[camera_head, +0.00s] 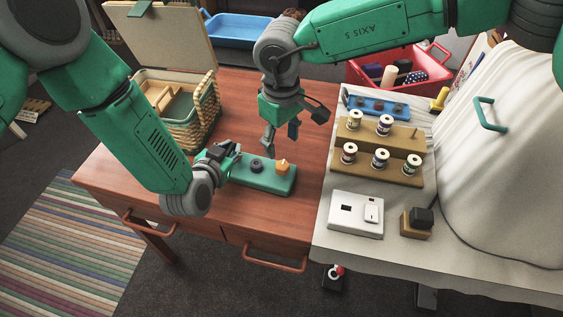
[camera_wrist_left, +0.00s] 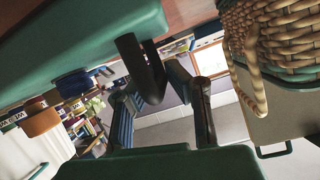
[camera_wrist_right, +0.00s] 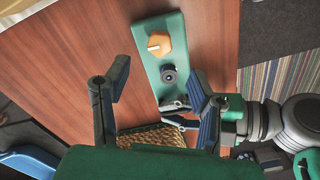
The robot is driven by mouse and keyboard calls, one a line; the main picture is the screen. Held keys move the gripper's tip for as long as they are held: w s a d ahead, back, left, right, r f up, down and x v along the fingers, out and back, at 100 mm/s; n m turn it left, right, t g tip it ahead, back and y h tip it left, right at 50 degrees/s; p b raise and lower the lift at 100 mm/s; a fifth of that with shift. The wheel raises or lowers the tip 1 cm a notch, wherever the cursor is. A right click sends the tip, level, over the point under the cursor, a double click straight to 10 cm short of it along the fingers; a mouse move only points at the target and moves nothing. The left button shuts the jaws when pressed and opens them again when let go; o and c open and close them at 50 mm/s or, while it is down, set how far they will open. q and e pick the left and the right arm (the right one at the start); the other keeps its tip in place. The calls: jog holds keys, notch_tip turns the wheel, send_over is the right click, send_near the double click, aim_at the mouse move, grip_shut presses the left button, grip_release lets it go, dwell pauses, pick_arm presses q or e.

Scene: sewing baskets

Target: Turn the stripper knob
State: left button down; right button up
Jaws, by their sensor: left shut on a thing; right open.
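A green block (camera_head: 265,178) lies on the wooden table, with an orange knob (camera_head: 283,167) at its right end and a dark round knob (camera_head: 256,166) near its middle. Both knobs also show in the right wrist view, the orange one (camera_wrist_right: 159,43) and the dark one (camera_wrist_right: 168,73). The fingers partly hide this part. My right gripper (camera_head: 281,140) is open and empty above and behind the block.
An open wicker basket (camera_head: 205,122) stands behind my left gripper. To the right, a pale cloth-covered surface holds a wooden spool rack (camera_head: 397,140), a white switch box (camera_head: 345,223) and a small black-topped block (camera_head: 417,222). Bare tabletop lies in front of the green block.

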aim_at(282, 164)
notch_tip(282, 164, down, 8)
jog(key=shift+f, duration=0.1)
jog(key=shift+c, duration=0.4)
jog(key=c, duration=1.1)
